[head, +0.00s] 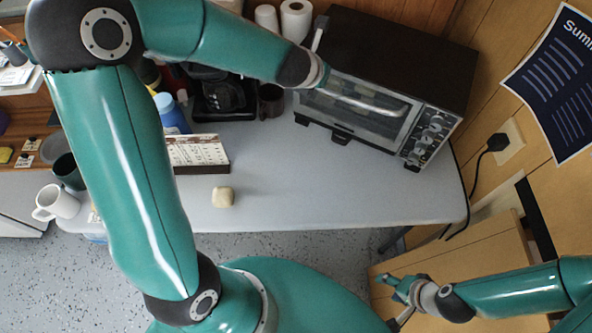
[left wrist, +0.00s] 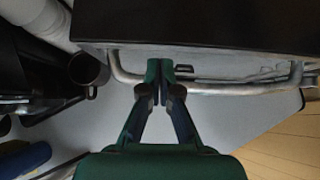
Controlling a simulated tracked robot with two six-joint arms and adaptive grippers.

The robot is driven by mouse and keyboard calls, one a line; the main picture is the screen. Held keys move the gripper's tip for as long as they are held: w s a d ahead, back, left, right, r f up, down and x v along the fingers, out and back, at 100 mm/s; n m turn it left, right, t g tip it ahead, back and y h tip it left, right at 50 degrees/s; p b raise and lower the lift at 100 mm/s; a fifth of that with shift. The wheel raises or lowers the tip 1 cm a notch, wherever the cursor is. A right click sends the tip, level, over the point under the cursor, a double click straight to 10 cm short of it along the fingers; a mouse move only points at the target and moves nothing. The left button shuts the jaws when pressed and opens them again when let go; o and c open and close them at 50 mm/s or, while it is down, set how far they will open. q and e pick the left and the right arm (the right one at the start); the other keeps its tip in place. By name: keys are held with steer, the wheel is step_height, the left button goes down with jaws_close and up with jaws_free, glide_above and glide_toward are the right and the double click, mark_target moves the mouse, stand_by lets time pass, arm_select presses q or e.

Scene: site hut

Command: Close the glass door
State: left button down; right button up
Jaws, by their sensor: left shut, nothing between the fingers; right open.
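The toaster oven (head: 400,50) stands at the back right of the table, black on top. Its glass door (head: 350,118) faces the front and looks upright or nearly so; I cannot tell whether it is flush with the body. A silver bar handle (head: 365,101) runs across its top; it also shows in the left wrist view (left wrist: 240,88). My left gripper (left wrist: 165,68) is shut and empty, its tips by the handle's left end; contact is unclear. My right gripper (head: 398,300) is open and empty, low and away from the oven.
A coffee maker (head: 222,95) and a dark mug (head: 271,100) stand left of the oven. White rolls (head: 296,20) stand behind. A desk calendar (head: 200,153) and a small beige block (head: 223,197) are on the table (head: 320,185). The table in front of the oven is clear.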

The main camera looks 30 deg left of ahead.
arm_select(q)
steer(key=shift+w+d, duration=0.3)
steer(key=shift+w, duration=0.15)
stand_by(0.4)
